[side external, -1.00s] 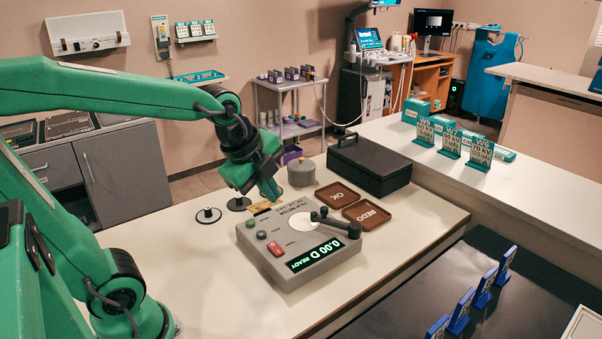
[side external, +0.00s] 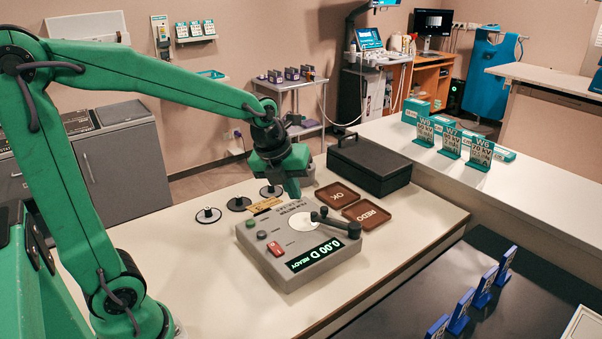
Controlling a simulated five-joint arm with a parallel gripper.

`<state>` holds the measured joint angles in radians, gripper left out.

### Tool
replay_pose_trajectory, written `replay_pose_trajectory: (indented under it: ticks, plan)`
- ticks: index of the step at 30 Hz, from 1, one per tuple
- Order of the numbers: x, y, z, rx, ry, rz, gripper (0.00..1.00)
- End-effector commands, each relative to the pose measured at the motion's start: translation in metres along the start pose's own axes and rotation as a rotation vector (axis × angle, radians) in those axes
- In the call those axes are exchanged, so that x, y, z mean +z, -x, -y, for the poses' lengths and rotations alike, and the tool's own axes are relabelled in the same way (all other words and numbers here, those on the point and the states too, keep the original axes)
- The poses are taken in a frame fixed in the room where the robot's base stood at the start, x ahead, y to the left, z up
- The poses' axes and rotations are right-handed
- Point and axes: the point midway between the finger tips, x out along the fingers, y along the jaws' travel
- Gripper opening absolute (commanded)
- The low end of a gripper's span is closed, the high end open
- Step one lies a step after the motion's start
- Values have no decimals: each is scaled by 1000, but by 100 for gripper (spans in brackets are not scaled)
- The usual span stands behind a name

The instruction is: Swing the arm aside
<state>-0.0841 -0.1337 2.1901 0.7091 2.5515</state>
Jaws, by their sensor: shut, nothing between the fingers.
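My green arm reaches across from the left. My gripper (side external: 293,190) points down above the back edge of a grey densitometer-like device (side external: 285,238). It is shut and holds nothing that I can see. The device has a round white spot (side external: 303,222), a black lever arm (side external: 335,220), a red button and a green display reading 0.00 D READY. My arm hides the grey round pot behind the gripper.
Brown OK (side external: 337,195) and REDO (side external: 367,213) trays and a black case (side external: 369,163) stand right of the device. Blue stands (side external: 461,311) are at lower right. The table's front left is clear.

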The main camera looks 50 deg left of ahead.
Motion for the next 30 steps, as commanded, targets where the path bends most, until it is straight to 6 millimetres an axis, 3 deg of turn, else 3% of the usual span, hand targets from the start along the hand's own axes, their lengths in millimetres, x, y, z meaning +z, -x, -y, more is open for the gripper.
replay_pose_trajectory:
  ticks: [12,30]
  plan:
    - [14,-20,4,10,-338,-13,0]
    - [15,-24,4,11,-379,-15,0]
